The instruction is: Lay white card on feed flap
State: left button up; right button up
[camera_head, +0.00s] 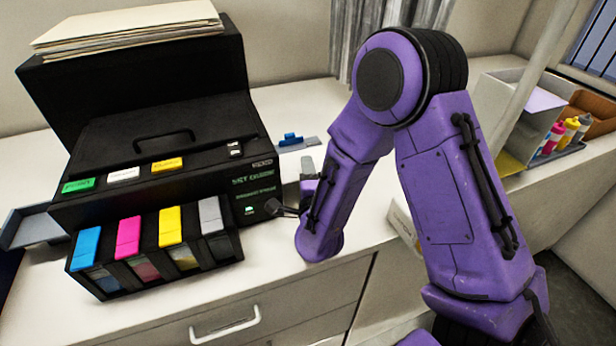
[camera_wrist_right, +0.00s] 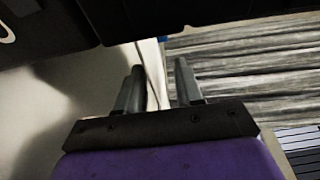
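The black printer (camera_head: 150,140) stands on the left of the white counter, with colour ink tanks along its front. A grey flap (camera_head: 35,226) sticks out from its left side; I cannot tell for sure whether it is the feed flap. A stack of pale sheets (camera_head: 130,28) lies on top of the printer's raised rear part. I cannot single out the white card. My right gripper (camera_head: 302,190) is beside the printer's right end, largely hidden by my forearm. In the right wrist view its fingers (camera_wrist_right: 160,78) are apart with nothing between them. My left gripper is out of view.
A small blue object (camera_head: 291,138) sits on a grey plate behind the printer's right end. A white box (camera_head: 403,225) is partly hidden behind my right arm. An open bin (camera_head: 510,110) and bottles (camera_head: 570,128) stand at the right.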

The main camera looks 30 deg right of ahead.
jog(key=b+v, duration=0.1)
jog(key=v, duration=0.2)
jog(key=shift+a+f+b, duration=0.1)
jog(key=shift+f+b, duration=0.25)
jog(key=shift+s+a+r, duration=0.2)
jog(key=shift+s+a, duration=0.1)
jog(key=shift+s, duration=0.25)
jog(key=shift+s+a+r, duration=0.2)
jog(key=shift+s+a, duration=0.05)
jog(key=shift+s, duration=0.3)
jog(key=p+v, duration=0.4)
jog(key=p, duration=0.1)
jog(key=shift+s+a+r, duration=0.1)
jog(key=shift+r, duration=0.1)
jog(key=shift+s+f, duration=0.2)
jog(key=shift+f, duration=0.05)
jog(key=shift+a, duration=0.1)
